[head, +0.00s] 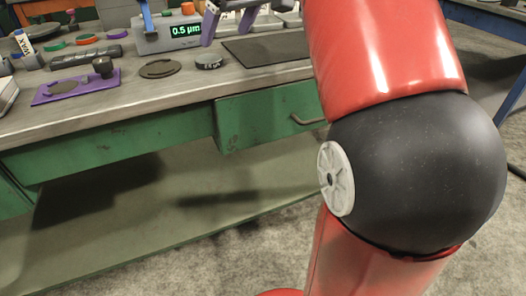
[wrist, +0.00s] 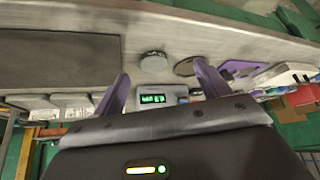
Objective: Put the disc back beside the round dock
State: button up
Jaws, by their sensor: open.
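A small black disc (head: 209,62) with pale marking on its rim lies flat on the grey bench top. It also shows in the wrist view (wrist: 152,57). The round dock (head: 160,68), a flat dark round piece, lies just left of it with a small gap between them. In the wrist view the dock (wrist: 185,67) is right of the disc. My gripper (head: 225,40) has purple fingers, open with nothing between them. It is behind the disc and to its right in the head view. In the wrist view the disc appears beyond the gap between my fingertips (wrist: 161,70).
A purple plate with a black knob (head: 75,88) lies left of the dock. A grey readout box (head: 165,32) showing 0.5 µm stands behind. A dark mat (head: 268,48) lies right of the disc. Coloured rings and small items crowd the bench's left. Green drawers (head: 270,115) front the bench.

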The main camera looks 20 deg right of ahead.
jog(key=s+a+f+m+h, duration=0.1)
jog(key=s+f+m, duration=0.1)
jog(key=s+f, duration=0.8)
jog(key=s+a+f+m+h, duration=0.1)
jog(key=s+f+m, duration=0.2)
jog(key=s+f, duration=0.7)
notch_tip(320, 180, down, 6)
jog(key=shift+r+h, duration=0.1)
jog(key=shift+h, duration=0.3)
